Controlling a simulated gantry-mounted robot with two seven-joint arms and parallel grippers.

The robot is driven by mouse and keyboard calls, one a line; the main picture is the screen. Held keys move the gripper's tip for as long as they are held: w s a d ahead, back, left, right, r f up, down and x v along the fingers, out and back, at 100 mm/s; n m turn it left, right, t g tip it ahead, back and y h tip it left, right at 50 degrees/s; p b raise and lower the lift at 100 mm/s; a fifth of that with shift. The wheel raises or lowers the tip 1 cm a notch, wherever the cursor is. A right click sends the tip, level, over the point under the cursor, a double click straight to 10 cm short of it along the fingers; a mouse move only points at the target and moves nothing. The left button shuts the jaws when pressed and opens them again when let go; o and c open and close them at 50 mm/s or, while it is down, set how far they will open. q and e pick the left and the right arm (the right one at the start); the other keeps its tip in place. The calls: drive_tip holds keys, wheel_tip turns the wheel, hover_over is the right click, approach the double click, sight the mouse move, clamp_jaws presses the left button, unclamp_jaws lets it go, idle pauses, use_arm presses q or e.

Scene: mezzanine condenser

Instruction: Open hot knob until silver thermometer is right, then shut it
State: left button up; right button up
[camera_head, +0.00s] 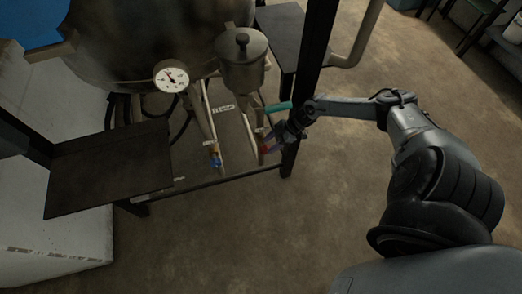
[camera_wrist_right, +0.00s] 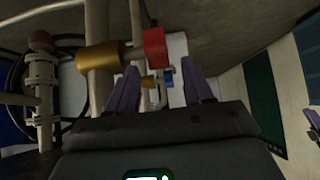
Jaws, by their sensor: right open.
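The hot knob, red (camera_head: 265,149), sits low on a pipe at my right gripper (camera_head: 273,142). In the right wrist view the red knob (camera_wrist_right: 155,47) shows beside a brass fitting (camera_wrist_right: 100,57), in the gap just past the tips of my purple fingers (camera_wrist_right: 161,72). The fingers are open and apart; I cannot tell whether either touches the knob. A silver-rimmed round thermometer (camera_head: 171,76) with a white face hangs on the vessel; its needle is too small to read. A blue knob (camera_head: 216,160) is to the left, also in the wrist view (camera_wrist_right: 169,77).
A large metal vessel (camera_head: 130,45) and a lidded silver cup (camera_head: 242,62) stand above the pipes. A black post (camera_head: 308,70) rises close to my right gripper. A dark shelf (camera_head: 105,170) is at left. The brown floor is clear in front.

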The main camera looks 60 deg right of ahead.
sight(266, 146)
drive_tip(key=b+x, duration=0.1)
drive_tip(key=x, duration=0.3)
drive_tip(key=shift+w+a+f+b, duration=0.3)
drive_tip(key=shift+a+f, duration=0.05)
drive_tip(key=shift+f, duration=0.05)
drive_tip(key=shift+c, duration=1)
drive_tip(key=c, duration=0.7)
clamp_jaws()
